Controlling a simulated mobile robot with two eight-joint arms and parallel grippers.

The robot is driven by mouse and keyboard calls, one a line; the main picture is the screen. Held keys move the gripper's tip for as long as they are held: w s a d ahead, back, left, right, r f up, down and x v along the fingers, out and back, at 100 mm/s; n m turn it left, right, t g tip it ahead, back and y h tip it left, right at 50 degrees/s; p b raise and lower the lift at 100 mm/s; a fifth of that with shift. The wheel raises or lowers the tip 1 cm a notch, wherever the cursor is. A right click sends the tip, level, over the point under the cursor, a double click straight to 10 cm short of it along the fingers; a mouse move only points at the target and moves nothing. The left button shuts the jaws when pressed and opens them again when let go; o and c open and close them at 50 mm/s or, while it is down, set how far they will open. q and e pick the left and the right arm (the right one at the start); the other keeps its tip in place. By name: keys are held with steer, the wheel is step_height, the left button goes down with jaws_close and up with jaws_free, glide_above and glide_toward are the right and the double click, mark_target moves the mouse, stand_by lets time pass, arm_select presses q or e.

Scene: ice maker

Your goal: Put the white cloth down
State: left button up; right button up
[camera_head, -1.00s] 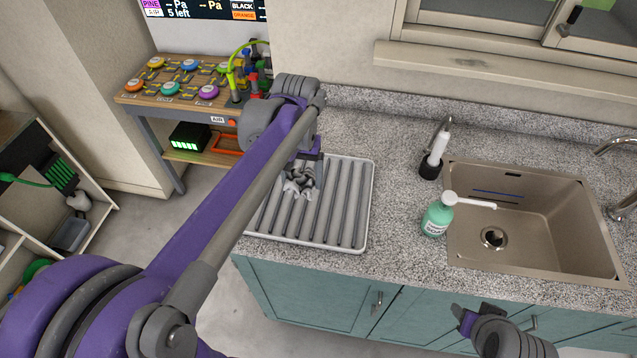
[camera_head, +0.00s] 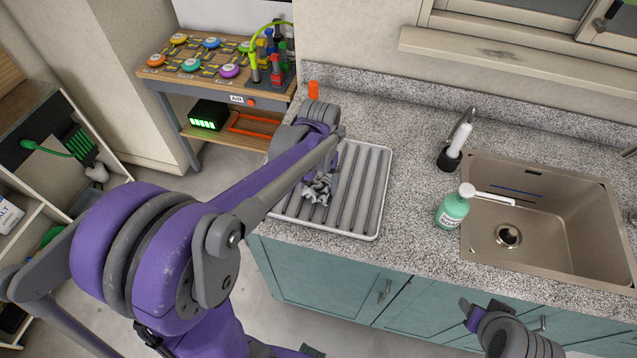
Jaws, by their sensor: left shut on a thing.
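The white cloth (camera_head: 318,189) is a small crumpled, greyish-white bundle over the left part of the ribbed grey drain tray (camera_head: 370,190) on the counter. My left gripper (camera_head: 324,178) is shut on it, with the fingers mostly hidden by my arm and the cloth. I cannot tell whether the cloth touches the tray. My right gripper (camera_head: 480,312) shows at the bottom right, in front of the counter's cabinets, apart from the cloth; its jaw opening is unclear.
A green soap bottle (camera_head: 453,208) and a white brush in a black holder (camera_head: 450,155) stand between the tray and the sink (camera_head: 550,215). An orange cylinder (camera_head: 313,91) stands at the back left. A wooden bench (camera_head: 165,82) with coloured buttons is beyond.

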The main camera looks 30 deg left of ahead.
arm_select(q)
steer(key=shift+f, duration=0.25)
steer(key=o, duration=1)
steer(key=shift+r, duration=0.1)
steer(key=shift+r, duration=0.3)
step_height(320, 180, up, 11)
steer(key=m+t, duration=0.3)
steer(key=t, duration=0.3)
glide_toward(319, 185)
steer(key=s+d+f, duration=0.4)
steer(key=s+d, duration=0.2)
steer(key=s, duration=0.1)
steer(key=shift+d+f+p, duration=0.3)
steer(key=shift+f+p, duration=0.05)
steer(key=shift+p, duration=0.05)
